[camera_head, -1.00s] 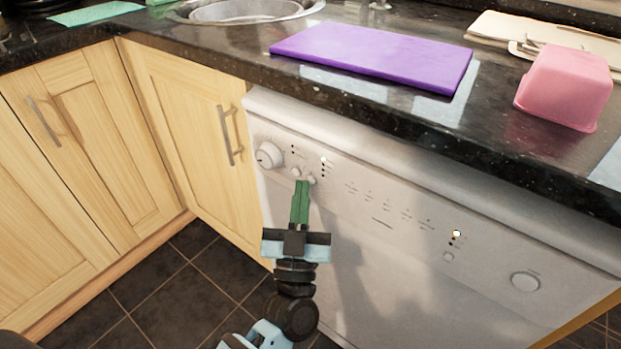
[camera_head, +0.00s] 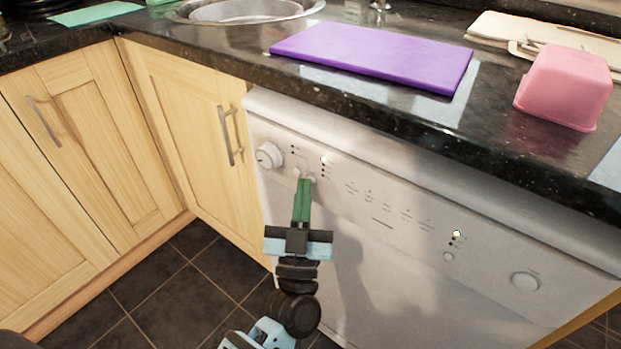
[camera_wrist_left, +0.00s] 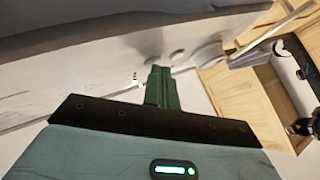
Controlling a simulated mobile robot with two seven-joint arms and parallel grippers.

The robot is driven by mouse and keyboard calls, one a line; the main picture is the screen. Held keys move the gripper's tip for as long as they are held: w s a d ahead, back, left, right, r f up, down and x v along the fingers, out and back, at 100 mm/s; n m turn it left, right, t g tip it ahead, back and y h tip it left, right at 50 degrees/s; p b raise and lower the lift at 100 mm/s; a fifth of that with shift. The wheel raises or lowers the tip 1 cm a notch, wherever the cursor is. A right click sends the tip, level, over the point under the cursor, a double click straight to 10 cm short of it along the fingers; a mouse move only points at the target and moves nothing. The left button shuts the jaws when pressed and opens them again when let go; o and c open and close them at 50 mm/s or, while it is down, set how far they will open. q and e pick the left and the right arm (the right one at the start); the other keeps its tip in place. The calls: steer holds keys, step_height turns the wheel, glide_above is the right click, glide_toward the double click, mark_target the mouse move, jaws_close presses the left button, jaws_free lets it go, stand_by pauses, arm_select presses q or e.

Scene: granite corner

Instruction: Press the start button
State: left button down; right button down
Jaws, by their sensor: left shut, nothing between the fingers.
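The white dishwasher (camera_head: 385,235) stands under the counter with its control panel facing me. Two small round buttons (camera_head: 311,179) sit right of a large dial (camera_head: 268,155). A small button (camera_head: 448,257) and a larger round button (camera_head: 525,281) are at the panel's right. I cannot read which one is start. My left gripper (camera_head: 303,183) is shut and empty, its green fingertips at the two small buttons by the dial. Contact cannot be told. In the left wrist view, the fingers (camera_wrist_left: 160,75) point at the panel, beside a round button (camera_wrist_left: 178,57). My right gripper is not in view.
The dark counter edge (camera_head: 400,130) overhangs above the panel. A purple board (camera_head: 375,55) and a pink container (camera_head: 565,87) lie on it. Wooden cupboards (camera_head: 70,160) with handles stand at the left. The floor between is clear.

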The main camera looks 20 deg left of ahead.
arm_select(q)
steer(key=shift+s+a+p, duration=0.25)
steer(key=shift+s+p, duration=0.15)
steer(key=shift+s, duration=0.25)
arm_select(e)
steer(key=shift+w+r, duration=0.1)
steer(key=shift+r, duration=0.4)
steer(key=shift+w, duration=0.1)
